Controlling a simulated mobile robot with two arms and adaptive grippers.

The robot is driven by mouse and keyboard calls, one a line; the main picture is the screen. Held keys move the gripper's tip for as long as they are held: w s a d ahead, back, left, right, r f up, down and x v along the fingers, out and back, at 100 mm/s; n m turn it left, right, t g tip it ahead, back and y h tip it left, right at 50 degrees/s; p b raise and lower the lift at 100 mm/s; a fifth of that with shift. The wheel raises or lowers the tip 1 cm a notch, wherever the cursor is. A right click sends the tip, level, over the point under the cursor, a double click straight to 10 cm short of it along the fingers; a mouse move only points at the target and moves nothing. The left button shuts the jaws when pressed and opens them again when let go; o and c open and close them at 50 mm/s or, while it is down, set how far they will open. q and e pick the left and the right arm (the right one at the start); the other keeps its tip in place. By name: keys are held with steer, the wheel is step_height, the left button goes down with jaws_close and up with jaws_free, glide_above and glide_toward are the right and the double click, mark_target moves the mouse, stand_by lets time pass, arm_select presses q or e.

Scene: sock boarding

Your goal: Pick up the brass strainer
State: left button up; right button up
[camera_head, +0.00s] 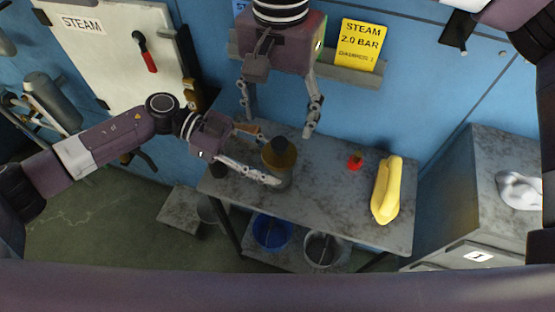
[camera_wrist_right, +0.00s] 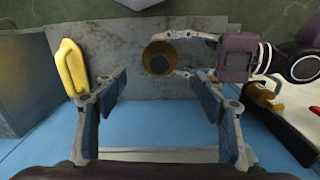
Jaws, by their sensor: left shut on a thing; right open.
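The brass strainer (camera_head: 291,158) is a round, brass-coloured cup with a dark middle, above the grey bench. My left gripper (camera_head: 270,160) reaches in from the left, its fingers on either side of the strainer and shut on it. In the right wrist view the strainer (camera_wrist_right: 148,57) shows from above, between the left gripper's fingers (camera_wrist_right: 178,56). I cannot tell whether it touches what is below it. My right gripper (camera_head: 280,122) is open and empty, pointing down behind the strainer; its spread fingers (camera_wrist_right: 160,78) frame the lower half of the wrist view.
A yellow object (camera_head: 387,190) and a small red item (camera_head: 355,161) lie on the bench (camera_head: 330,200) to the right. A blue bucket (camera_head: 272,231) and a grey one (camera_head: 322,250) stand below. A grey cabinet (camera_head: 470,190) is at the right. The bench's middle right is clear.

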mark_target(279, 142)
steer(key=shift+o, duration=0.3)
steer(key=m, duration=0.5)
steer(key=shift+a+r+m, duration=0.1)
steer(key=shift+r+m, duration=0.1)
steer(key=shift+m, duration=0.1)
steer(key=m, duration=0.6)
steer(key=shift+r+m, duration=0.2)
steer(key=shift+m, duration=0.2)
step_height(279, 142, down, 12)
steer(key=shift+r, duration=0.1)
steer(key=c, duration=1.4)
steer(key=shift+c, duration=0.5)
steer(key=shift+r, duration=0.25)
step_height(279, 142, up, 18)
steer(key=shift+f, duration=0.25)
